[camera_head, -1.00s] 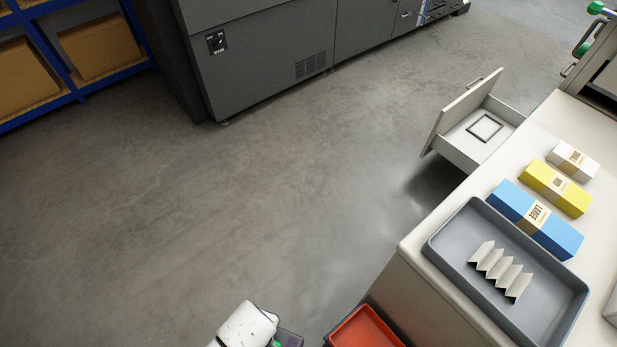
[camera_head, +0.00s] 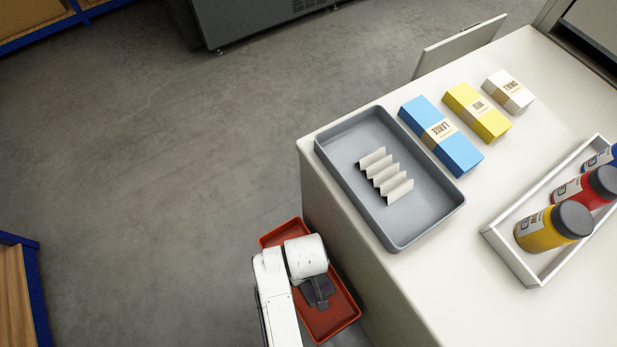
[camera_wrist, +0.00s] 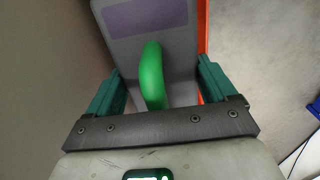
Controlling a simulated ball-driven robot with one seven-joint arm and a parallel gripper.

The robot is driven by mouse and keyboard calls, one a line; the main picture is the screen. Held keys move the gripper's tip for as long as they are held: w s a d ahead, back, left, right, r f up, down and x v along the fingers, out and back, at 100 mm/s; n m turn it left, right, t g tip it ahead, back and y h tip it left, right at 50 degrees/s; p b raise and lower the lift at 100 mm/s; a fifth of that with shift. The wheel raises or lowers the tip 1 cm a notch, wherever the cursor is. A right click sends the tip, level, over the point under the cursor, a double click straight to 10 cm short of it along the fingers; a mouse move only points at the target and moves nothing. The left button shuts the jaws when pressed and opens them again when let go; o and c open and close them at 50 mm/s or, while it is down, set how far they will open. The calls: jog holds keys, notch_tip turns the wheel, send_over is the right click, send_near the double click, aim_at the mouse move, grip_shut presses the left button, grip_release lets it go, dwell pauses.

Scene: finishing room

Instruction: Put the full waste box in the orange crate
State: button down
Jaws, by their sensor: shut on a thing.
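The waste box (camera_wrist: 184,52) fills the top middle of the wrist view: a grey box with a purple patch and a curved green handle (camera_wrist: 152,75). My gripper (camera_wrist: 157,84) is shut on it, with a teal finger on each side of the handle. The orange crate (camera_head: 272,237) stands on the floor against the bench side; its orange wall also shows right of the box in the wrist view (camera_wrist: 202,30). In the head view my arm's end is over the crate and hides part of it. I cannot tell whether the box touches the crate floor.
The white bench (camera_head: 500,230) stands right of the crate. On it are a grey tray (camera_head: 440,212) with folded paper, blue (camera_head: 460,155), yellow (camera_head: 489,124) and white packs (camera_head: 515,100), and a bottle rack (camera_head: 527,275). Floor at left is clear.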

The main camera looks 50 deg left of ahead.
jog(key=shift+a+f+b, duration=0.1)
jog(key=shift+f+b, duration=0.55)
jog(key=shift+f, duration=1.7)
jog(key=shift+f, duration=0.2)
grip_release()
notch_tip(320, 180, up, 12)
jog(key=p, duration=0.3)
jog(key=shift+r, duration=0.15)
